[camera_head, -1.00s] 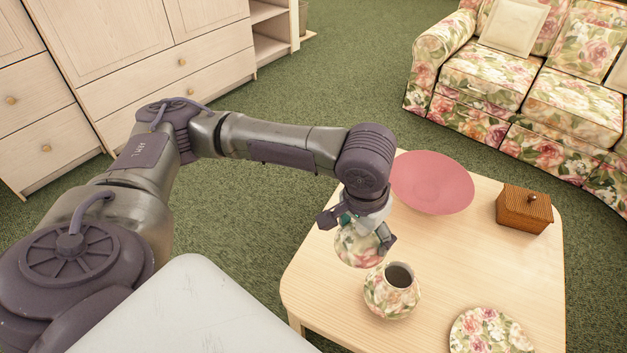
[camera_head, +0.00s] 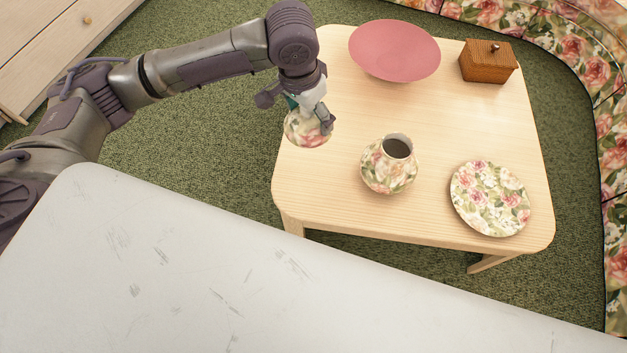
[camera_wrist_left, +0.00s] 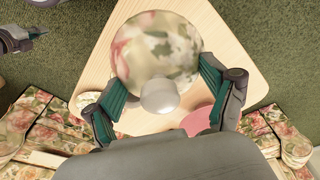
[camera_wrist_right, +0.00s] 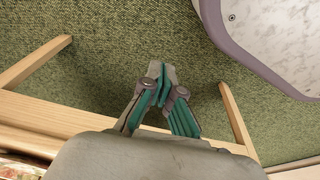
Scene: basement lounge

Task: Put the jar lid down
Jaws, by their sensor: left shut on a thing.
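The jar lid (camera_head: 305,128) is a domed floral piece with a pale knob, which shows in the left wrist view (camera_wrist_left: 160,95). My left gripper (camera_head: 308,108) is shut on the lid and holds it at the left side of the wooden table. A gap between lid and tabletop cannot be judged. The floral jar (camera_head: 378,178) stands upright and uncovered on the table, right of the lid, its dark opening facing up. My right gripper (camera_wrist_right: 162,90) shows in its own wrist view with its fingers together and nothing between them.
The light wooden table (camera_head: 450,130) also bears a pink bowl (camera_head: 394,50), a brown wooden box (camera_head: 487,66) and a floral plate (camera_head: 490,198). Bare tabletop lies between the bowl and jar. A floral sofa (camera_head: 590,68) stands beyond the right side.

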